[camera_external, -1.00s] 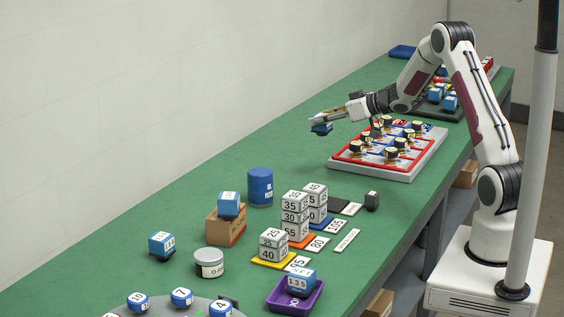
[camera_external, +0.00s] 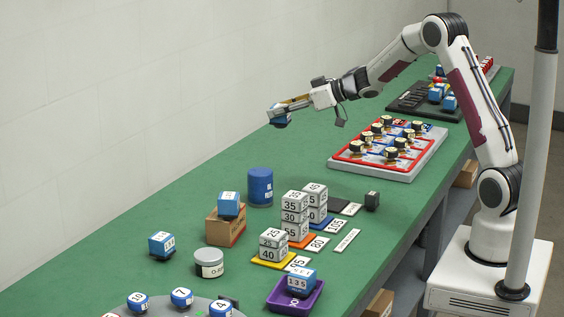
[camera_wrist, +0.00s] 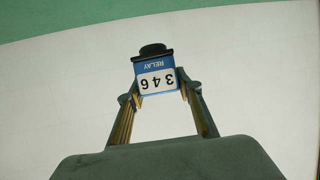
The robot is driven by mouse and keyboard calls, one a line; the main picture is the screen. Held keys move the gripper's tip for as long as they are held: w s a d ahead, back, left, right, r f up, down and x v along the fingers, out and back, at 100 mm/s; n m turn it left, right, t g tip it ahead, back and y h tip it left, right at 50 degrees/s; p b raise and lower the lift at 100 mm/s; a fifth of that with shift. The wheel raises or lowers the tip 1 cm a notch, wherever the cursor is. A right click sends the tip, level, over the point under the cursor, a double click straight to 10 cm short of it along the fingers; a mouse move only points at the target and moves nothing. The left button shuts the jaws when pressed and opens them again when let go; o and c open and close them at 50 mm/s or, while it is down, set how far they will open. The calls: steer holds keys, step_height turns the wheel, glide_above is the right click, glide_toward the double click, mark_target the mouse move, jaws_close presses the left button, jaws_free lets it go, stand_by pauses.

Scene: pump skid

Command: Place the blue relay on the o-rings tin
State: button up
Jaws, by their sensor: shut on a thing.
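My gripper (camera_external: 290,106) is shut on a blue relay (camera_external: 281,117) and holds it high above the far side of the green table. In the wrist view the relay (camera_wrist: 155,75) sits between the two fingertips (camera_wrist: 158,88). Its white label reads "346" and "RELAY", upside down in the picture, and a black part shows at its end. The o-rings tin (camera_external: 209,263) is a low round grey tin with a white label, at the front left of the table. Nothing lies on its lid. The gripper is well behind and above the tin.
A brown box with a blue relay (camera_external: 228,204) on top stands just behind the tin. Another blue relay (camera_external: 162,245) stands left of it. A blue can (camera_external: 260,186) and stacked number blocks (camera_external: 295,217) stand nearby. A purple tray (camera_external: 278,298) is at front right.

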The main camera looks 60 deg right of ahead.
steer(key=w+a+n+y, duration=0.2)
steer(key=a, duration=1.2)
steer(key=n+g+y, duration=0.4)
steer(key=n+y, duration=0.1)
glide_above(208, 254)
step_height(208, 254, down, 4)
steer(key=f, duration=0.1)
steer(key=shift+f, duration=0.2)
steer(key=shift+f, duration=2.95)
steer(key=shift+f, duration=0.1)
steer(key=shift+f, duration=1.8)
